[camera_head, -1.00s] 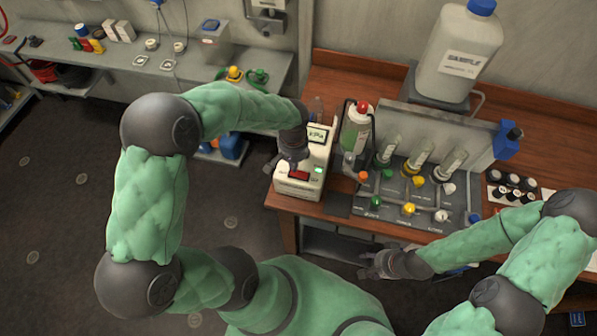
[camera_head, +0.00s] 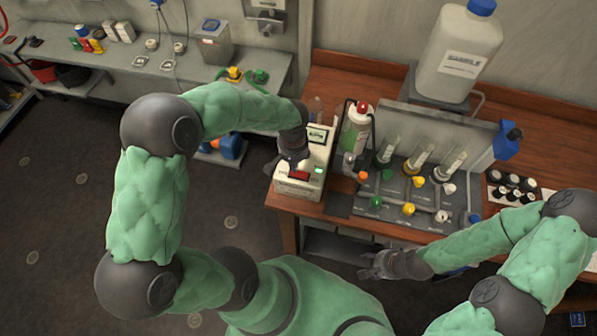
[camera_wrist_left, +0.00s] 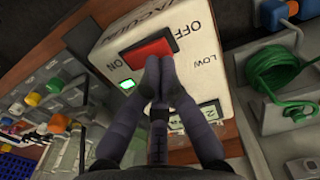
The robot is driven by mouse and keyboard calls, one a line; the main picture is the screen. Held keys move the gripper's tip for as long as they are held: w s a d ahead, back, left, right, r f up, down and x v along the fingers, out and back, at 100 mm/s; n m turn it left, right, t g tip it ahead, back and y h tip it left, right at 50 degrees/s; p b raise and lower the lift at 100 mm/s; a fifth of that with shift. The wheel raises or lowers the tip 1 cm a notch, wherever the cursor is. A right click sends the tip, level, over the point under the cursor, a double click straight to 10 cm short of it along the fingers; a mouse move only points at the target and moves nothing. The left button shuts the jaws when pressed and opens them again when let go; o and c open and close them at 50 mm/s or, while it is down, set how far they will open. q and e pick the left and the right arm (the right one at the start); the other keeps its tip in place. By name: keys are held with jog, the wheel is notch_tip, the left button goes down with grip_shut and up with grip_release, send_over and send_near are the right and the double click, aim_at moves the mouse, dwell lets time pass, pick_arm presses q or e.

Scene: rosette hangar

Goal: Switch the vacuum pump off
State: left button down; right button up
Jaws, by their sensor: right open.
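The vacuum pump (camera_head: 312,165) is a cream box on the left end of the wooden bench. Its red rocker switch (camera_head: 299,175) is on top and shows larger in the left wrist view (camera_wrist_left: 146,57), between the printed words ON and OFF. I cannot tell which side is pressed in. A green lamp (camera_wrist_left: 127,85) is lit beside it. My left gripper (camera_wrist_left: 156,66) has its fingers together and empty, tips at the edge of the red switch; I cannot tell whether they touch it. My right gripper (camera_head: 372,265) is open and empty in front of the bench.
Right of the pump stand a green-labelled bottle (camera_head: 355,130) and a grey panel (camera_head: 400,205) with coloured valves and glass tubes. A big sample jug (camera_head: 458,55) stands behind. A grey side shelf (camera_head: 190,75) is at the left, with a green cord coil (camera_wrist_left: 276,68).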

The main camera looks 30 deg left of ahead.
pick_arm(q)
jog(key=shift+f+b, duration=0.95)
jog(key=shift+f, duration=0.25)
dwell(0.6)
jog(key=shift+r, duration=0.1)
jog(key=shift+r+p, duration=2.4)
jog(key=shift+r, duration=1.05)
jog(key=shift+s, duration=0.1)
